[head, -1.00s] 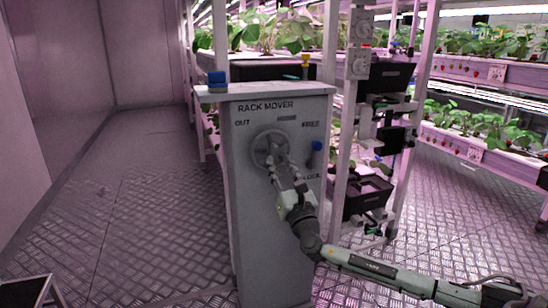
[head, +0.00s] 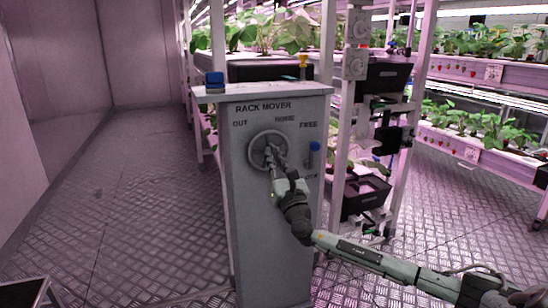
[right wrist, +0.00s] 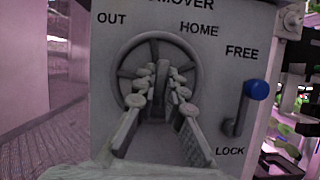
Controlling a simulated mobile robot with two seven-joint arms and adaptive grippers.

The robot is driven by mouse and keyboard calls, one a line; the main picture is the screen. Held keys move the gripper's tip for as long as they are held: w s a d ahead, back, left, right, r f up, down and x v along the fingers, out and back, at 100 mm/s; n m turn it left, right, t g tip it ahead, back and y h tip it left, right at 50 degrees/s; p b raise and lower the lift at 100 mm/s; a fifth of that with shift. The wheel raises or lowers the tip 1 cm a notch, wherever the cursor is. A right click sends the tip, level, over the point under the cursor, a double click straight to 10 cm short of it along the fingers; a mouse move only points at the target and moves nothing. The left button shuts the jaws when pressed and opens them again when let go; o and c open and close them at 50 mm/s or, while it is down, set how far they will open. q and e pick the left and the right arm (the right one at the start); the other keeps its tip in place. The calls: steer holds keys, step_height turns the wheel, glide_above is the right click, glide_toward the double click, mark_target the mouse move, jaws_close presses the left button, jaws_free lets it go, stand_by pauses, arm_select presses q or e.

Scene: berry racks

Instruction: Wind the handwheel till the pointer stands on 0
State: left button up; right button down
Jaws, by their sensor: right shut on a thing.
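The handwheel (head: 251,150) is a grey spoked wheel on the front of the grey rack mover cabinet (head: 250,230). It also shows in the right wrist view (right wrist: 155,37), below the words OUT and HOME. My right gripper (head: 270,154) is at the wheel, shut on it. In the right wrist view its fingers (right wrist: 158,84) reach the wheel's middle and hide the hub and lower spokes. I cannot make out a pointer or a 0 in either view. My left gripper is not in view.
A blue-knobbed lever (right wrist: 257,90) sits right of the wheel between FREE and LOCK. A blue block (head: 214,82) stands on the cabinet's top left. Plant racks (head: 480,70) stand behind and right. The floor (head: 140,210) left of the cabinet is clear.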

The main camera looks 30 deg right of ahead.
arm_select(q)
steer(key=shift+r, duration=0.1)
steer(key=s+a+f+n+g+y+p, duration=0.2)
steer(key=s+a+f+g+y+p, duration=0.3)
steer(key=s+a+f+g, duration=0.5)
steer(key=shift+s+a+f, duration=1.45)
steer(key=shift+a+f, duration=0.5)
arm_select(e)
steer(key=shift+m+g+h, duration=0.75)
steer(key=shift+m+g, duration=0.4)
steer(key=shift+m, duration=2.3)
steer(key=shift+m+g+h, duration=0.7)
steer(key=shift+m+g, duration=0.5)
steer(key=shift+m, duration=2.3)
steer(key=shift+m+g+h, duration=0.75)
steer(key=shift+m+g, duration=0.4)
steer(key=shift+m, duration=2.3)
